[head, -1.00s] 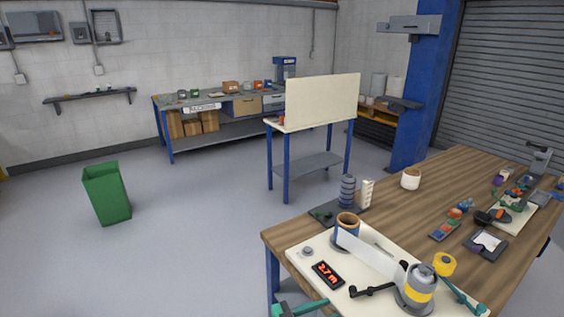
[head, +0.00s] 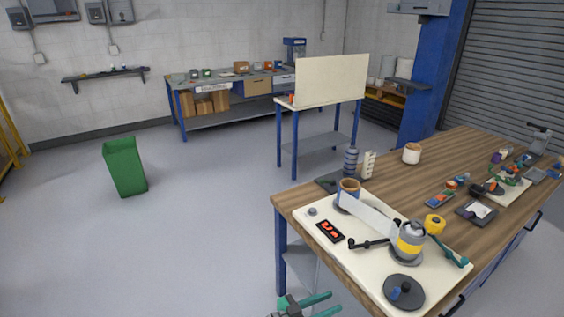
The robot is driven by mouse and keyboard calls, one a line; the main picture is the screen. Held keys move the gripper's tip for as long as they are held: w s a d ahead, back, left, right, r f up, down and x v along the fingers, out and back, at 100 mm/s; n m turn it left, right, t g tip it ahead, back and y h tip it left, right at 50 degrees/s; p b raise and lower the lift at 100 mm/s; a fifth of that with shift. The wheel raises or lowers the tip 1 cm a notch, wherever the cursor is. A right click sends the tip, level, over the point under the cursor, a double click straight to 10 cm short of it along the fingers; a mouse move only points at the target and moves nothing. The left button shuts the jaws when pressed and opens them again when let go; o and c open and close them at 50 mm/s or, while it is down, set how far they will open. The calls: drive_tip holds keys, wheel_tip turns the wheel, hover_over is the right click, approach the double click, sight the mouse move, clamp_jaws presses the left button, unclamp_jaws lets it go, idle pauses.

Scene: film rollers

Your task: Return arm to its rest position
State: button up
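My gripper (head: 332,301) shows at the bottom edge, with two green fingers apart and nothing visible between them. It is in front of the left part of the wooden workbench (head: 440,175), over the grey floor in the picture. The rest of my arm is out of view below. On the bench's near end lies a cream board (head: 370,262) with a blue-and-brown roller (head: 348,190) and a grey-and-yellow roller (head: 410,240). A white film strip (head: 372,215) runs between them.
A white roll (head: 412,153) and small parts stand farther back. A green bin (head: 125,167) stands at left, with open floor between it and the bench.

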drive_tip(key=s+a+f+n+t+y, duration=0.25)
drive_tip(key=s+f+n+y, duration=0.45)
drive_tip(key=f, duration=0.6)
drive_tip(key=s+a+f+n+t+y, duration=0.1)
drive_tip(key=s+a+f+y, duration=0.15)
drive_tip(key=s, duration=0.45)
drive_tip(key=s+a+f+n+y, duration=0.1)
drive_tip(key=s+a+f+n, duration=0.1)
drive_tip(key=s+a, duration=0.35)
drive_tip(key=s+a+r+n+t+y, duration=0.1)
drive_tip(key=s+a+r+y, duration=0.15)
drive_tip(key=s, duration=0.65)
drive_tip(key=s+r+t+y, duration=0.1)
drive_tip(key=s+r+t, duration=0.1)
drive_tip(key=s+r, duration=0.4)
drive_tip(key=s+a+r+n+t+y, duration=0.1)
drive_tip(key=s+r, duration=0.5)
drive_tip(key=r, duration=0.8)
drive_tip(key=shift+s+t+y, duration=0.2)
drive_tip(key=shift+t+y, duration=0.1)
drive_tip(key=shift+t, duration=0.15)
drive_tip(key=shift+s+r, duration=0.1)
